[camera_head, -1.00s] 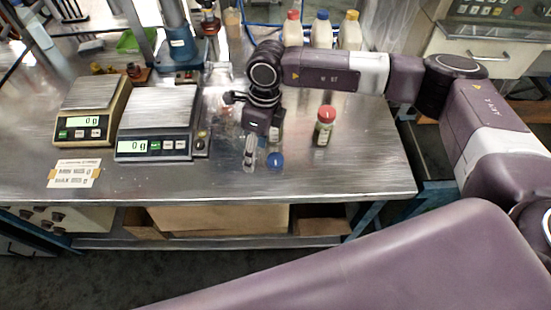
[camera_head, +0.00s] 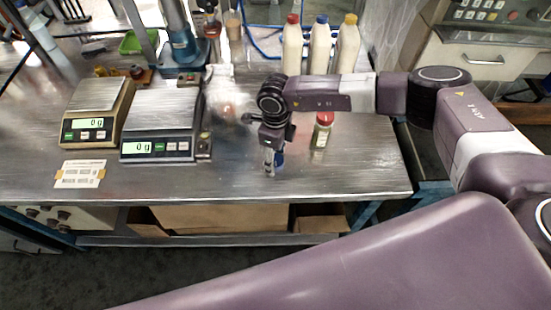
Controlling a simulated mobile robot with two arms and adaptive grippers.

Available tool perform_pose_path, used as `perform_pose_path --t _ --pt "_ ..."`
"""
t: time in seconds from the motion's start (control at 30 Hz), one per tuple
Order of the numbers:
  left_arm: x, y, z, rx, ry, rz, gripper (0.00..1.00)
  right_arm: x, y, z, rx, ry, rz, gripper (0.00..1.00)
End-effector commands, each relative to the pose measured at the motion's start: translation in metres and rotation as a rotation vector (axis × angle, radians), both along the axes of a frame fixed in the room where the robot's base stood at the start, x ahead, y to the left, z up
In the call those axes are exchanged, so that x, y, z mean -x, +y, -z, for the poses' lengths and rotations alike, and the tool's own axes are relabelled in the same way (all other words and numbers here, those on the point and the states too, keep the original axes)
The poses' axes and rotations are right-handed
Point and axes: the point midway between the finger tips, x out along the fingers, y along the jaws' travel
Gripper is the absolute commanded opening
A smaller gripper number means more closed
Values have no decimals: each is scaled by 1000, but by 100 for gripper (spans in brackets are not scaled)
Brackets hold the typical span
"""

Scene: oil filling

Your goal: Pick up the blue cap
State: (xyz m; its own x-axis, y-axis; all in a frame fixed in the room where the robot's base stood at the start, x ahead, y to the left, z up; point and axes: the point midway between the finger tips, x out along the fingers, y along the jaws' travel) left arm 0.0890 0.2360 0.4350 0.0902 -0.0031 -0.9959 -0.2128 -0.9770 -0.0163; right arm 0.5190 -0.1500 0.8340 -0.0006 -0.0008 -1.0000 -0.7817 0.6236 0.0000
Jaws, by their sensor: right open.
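A small loose blue cap (camera_head: 280,158) lies on the metal table, partly hidden behind the fingers of my right gripper (camera_head: 271,166). The gripper points down from the arm that comes in from the right. Its fingers are open and stand right at the cap in this view; I cannot tell whether they touch it. My left gripper is not in view.
A red-capped bottle (camera_head: 321,135) stands just right of the gripper. Two scales (camera_head: 158,126) (camera_head: 97,110) stand at the left. Tall bottles with red, blue and yellow caps (camera_head: 320,48) stand at the back. The table's front right is clear (camera_head: 350,180).

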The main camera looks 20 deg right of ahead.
Motion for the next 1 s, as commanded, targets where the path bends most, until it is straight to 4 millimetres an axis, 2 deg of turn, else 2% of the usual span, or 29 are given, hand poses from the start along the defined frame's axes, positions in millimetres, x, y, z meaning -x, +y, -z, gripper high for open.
perform_pose_path --t 0.07,0.33,0.77,0.87,1.0 --pt "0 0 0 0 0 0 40 0 0 0 0 0 0 54" --pt "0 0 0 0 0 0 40 0 0 0 0 0 0 26" --pt "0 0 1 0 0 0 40 0 0 -3 -1 -1 0 26" --pt "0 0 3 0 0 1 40 -1 0 -9 -1 -2 0 26" --pt "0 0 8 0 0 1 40 -2 0 -27 -3 -5 -1 26"
